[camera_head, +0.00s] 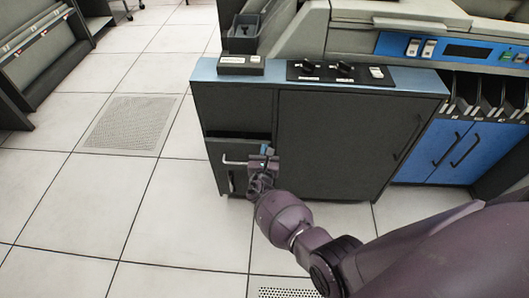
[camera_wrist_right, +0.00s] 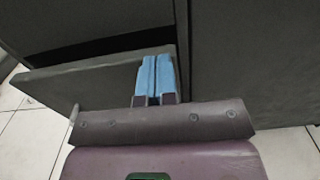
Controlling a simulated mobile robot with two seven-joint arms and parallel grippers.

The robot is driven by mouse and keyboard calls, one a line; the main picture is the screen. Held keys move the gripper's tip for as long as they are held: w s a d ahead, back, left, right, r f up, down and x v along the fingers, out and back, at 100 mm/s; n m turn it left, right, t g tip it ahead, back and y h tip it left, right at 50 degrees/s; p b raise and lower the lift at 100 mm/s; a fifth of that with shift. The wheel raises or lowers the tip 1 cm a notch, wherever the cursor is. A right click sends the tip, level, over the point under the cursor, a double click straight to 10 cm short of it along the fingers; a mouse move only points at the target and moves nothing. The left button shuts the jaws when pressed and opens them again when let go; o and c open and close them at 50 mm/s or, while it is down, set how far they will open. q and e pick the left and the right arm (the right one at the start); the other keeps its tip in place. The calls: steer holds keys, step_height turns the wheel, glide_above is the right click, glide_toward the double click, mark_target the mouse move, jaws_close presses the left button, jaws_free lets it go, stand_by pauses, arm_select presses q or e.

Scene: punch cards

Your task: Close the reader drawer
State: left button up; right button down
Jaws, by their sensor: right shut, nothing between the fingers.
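The reader drawer (camera_head: 219,151) is low on the left end of the dark grey cabinet. Its front stands a little out from the cabinet, with a dark gap above it, and it carries a pale bar handle (camera_head: 235,162). My right gripper (camera_head: 267,150) is shut and empty at the right side of the drawer front. In the right wrist view its blue fingertips (camera_wrist_right: 157,72) lie together over the right end of the drawer front (camera_wrist_right: 105,85). I cannot tell whether they touch it. My gripper hides part of the front. My left gripper is not in view.
The cabinet's wide door (camera_head: 340,140) is right of the drawer. Knobs (camera_head: 308,67) and a small black bin (camera_head: 243,35) are on top. Blue doors (camera_head: 450,150) stand further right. A dark rack (camera_head: 45,55) is at far left. The tiled floor between is clear.

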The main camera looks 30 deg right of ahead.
steer(key=b+x, duration=0.1)
steer(key=x, duration=0.1)
steer(key=shift+w+d, duration=0.15)
steer(key=shift+w, duration=0.1)
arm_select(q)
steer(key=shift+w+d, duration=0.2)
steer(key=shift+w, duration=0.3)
